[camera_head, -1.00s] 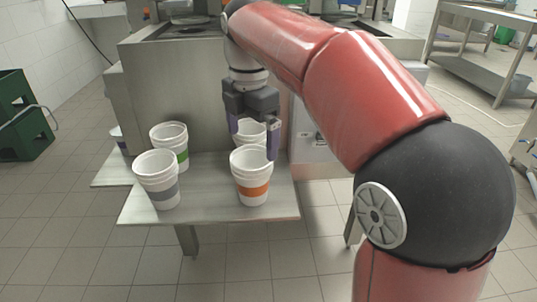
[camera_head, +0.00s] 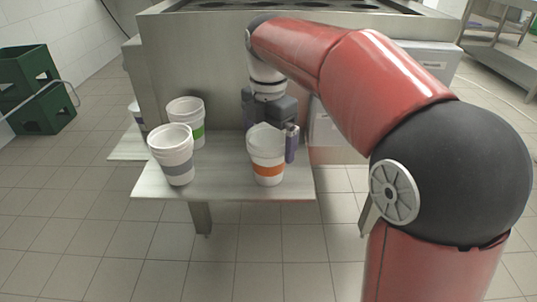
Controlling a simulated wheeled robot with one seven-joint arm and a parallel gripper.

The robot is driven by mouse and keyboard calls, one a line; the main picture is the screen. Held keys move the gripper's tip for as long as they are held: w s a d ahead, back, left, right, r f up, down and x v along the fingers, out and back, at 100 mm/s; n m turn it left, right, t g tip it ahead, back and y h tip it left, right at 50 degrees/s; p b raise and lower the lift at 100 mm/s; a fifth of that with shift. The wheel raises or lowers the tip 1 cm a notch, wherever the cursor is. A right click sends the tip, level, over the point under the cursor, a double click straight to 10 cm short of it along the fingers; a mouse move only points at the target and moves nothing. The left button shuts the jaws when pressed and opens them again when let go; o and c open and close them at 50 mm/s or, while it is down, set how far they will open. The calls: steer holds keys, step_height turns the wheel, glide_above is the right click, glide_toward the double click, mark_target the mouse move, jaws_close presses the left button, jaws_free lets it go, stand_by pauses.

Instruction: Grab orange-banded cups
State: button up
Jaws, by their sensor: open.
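The orange-banded cups (camera_head: 267,158) stand as an upright white stack near the front right of the metal shelf (camera_head: 228,185). My gripper (camera_head: 268,140) is open and lowered right behind this stack. One purple finger shows just right of the cups' rim; the other finger is hidden behind the cups. I cannot tell whether the fingers touch the cups or how far they reach around them.
A grey-banded cup stack (camera_head: 174,160) stands at the shelf's front left, with a green-banded stack (camera_head: 188,122) behind it. A steel cabinet rises behind. Green crates (camera_head: 38,92) stand at far left.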

steer(key=c, duration=0.8)
steer(key=shift+r, duration=0.1)
steer(key=shift+c, duration=0.2)
